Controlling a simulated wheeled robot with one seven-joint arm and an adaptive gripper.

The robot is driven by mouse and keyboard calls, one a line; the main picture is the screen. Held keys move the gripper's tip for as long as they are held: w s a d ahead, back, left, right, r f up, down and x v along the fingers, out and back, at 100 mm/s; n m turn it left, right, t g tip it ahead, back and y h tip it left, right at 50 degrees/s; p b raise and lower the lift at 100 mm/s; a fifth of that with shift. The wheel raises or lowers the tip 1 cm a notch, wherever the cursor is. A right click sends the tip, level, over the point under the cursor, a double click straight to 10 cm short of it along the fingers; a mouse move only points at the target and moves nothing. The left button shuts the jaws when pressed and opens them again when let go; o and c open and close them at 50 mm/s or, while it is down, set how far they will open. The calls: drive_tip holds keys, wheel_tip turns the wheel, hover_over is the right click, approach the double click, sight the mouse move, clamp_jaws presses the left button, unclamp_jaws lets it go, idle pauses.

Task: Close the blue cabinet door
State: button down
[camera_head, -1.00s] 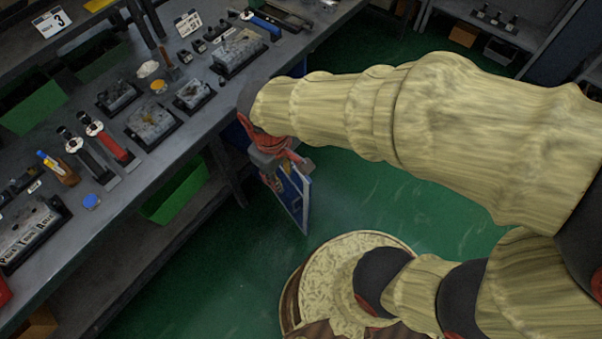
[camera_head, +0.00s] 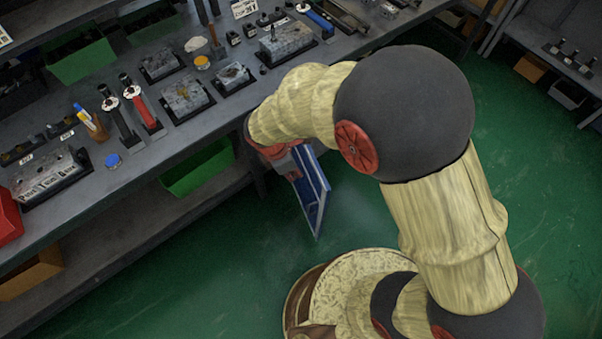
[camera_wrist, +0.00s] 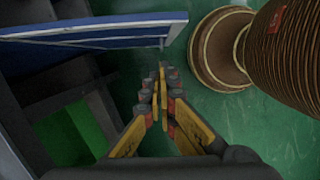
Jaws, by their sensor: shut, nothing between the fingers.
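The blue cabinet door (camera_head: 315,195) stands open below the workbench, jutting out over the green floor in the head view. In the wrist view the blue door (camera_wrist: 100,36) runs across the top left, its free edge near the top middle. My gripper (camera_wrist: 160,75) is shut and empty in the wrist view, with its fingertips close to the door's free end; I cannot tell whether they touch. In the head view my gripper (camera_head: 290,165) is beside the door under the bench edge, partly hidden by my arm.
The workbench (camera_head: 145,180) carries several metal blocks, valves and small parts. In the wrist view a dark shelf space with a green bin (camera_wrist: 70,138) lies at left. Green floor (camera_head: 200,270) is free in front.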

drive_tip(key=w+d+f+b, duration=0.1)
drive_tip(key=d+f+b, duration=0.3)
drive_tip(key=f, duration=0.4)
drive_tip(key=shift+w+d, duration=0.35)
drive_tip(key=shift+d, duration=0.55)
